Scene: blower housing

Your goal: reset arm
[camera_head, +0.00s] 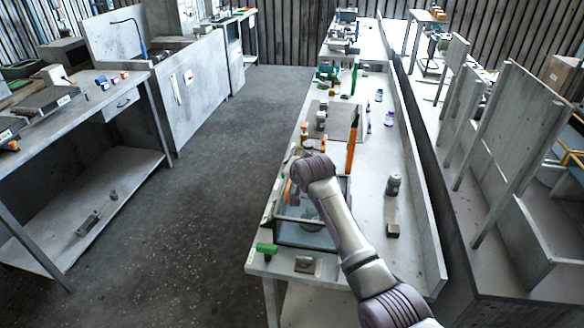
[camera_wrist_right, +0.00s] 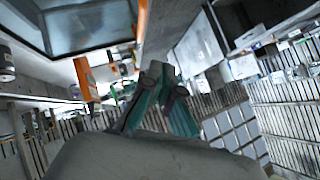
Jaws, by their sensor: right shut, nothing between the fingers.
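My right arm (camera_head: 342,225) reaches in from the lower right over the long workbench (camera_head: 415,240). Its wrist is above a glass-topped box (camera_head: 300,232) near the bench's left edge. The arm covers part of this box, and my right fingers are not clear in the head view. In the right wrist view my right gripper (camera_wrist_right: 160,72) has its teal fingers together at the tips, with nothing between them. The dark-framed glass panel (camera_wrist_right: 85,27) is at the upper left there, apart from the fingers. My left gripper is in neither view.
A green block (camera_head: 266,248) and a small metal block (camera_head: 304,264) lie at the bench's near end. A grey cylinder (camera_head: 393,185) and a dark block (camera_head: 393,230) stand right of the arm. Purple bottles (camera_head: 389,118) are farther back. Open floor (camera_head: 200,215) lies left.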

